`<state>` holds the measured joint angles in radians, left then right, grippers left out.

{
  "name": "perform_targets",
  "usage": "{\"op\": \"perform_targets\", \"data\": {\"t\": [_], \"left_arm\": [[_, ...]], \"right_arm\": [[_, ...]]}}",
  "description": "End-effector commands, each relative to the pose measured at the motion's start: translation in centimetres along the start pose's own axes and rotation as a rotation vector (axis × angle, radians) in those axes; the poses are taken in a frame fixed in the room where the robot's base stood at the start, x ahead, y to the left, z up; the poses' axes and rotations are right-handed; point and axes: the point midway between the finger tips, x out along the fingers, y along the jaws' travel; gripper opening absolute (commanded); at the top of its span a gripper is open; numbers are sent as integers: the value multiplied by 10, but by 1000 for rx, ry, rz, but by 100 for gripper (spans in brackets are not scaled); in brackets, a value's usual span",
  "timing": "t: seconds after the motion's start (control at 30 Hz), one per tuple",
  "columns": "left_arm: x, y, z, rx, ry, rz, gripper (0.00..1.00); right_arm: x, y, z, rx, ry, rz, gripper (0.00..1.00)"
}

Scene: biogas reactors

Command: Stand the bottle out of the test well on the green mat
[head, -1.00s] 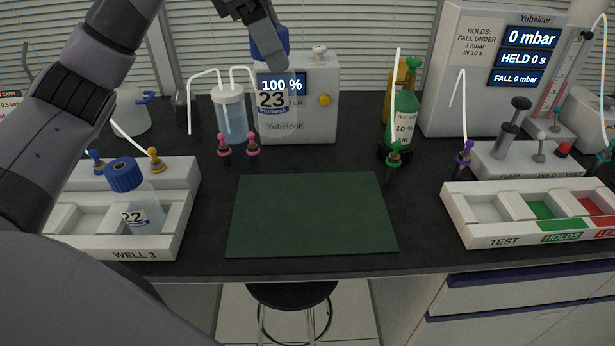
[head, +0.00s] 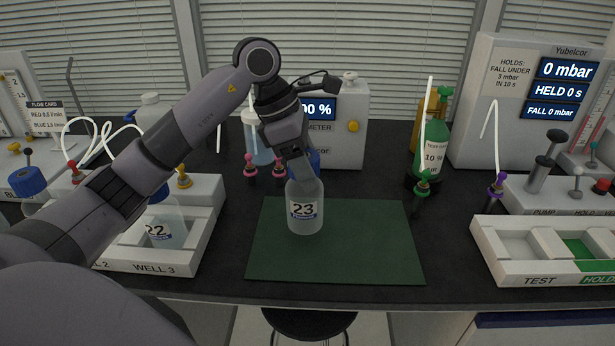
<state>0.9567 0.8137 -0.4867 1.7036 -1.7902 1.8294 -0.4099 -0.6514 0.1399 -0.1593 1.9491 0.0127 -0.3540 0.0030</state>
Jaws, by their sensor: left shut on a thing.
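A clear bottle labelled 23 (head: 304,211) with a blue cap is upright over the left part of the green mat (head: 370,240). Its base appears at or just above the mat; I cannot tell whether it touches. My left gripper (head: 308,165) is shut on this bottle at its cap, reaching down from above. The test well (head: 500,242), in the white tray at the right marked TEST, is empty. My right gripper is not in view.
A bottle labelled 22 (head: 165,232) stands in the WELL 3 tray (head: 150,266) at the left. A meter box (head: 345,140), a green bottle (head: 432,150) and hose fittings stand behind the mat. The mat's right part is clear.

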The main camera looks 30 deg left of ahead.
Motion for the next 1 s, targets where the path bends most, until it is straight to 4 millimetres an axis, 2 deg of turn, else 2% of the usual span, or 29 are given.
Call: {"op": "perform_targets", "data": {"t": [0.1, 0.2, 0.57, 0.6, 0.67, 1.0], "left_arm": [[16, 0, -7, -1, 0, -2, 2], [22, 0, -9, 0, -2, 0, 2], [26, 0, -10, 0, -2, 1, 2], [26, 0, -11, 0, 0, 0, 66], [26, 0, -10, 0, 0, 0, 85], [24, 0, -9, 0, -1, -1, 85]], "right_arm": [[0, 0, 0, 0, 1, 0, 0], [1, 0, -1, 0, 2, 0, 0], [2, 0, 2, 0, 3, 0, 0], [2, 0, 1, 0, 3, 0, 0], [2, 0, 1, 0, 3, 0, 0], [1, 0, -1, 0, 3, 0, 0]]}}
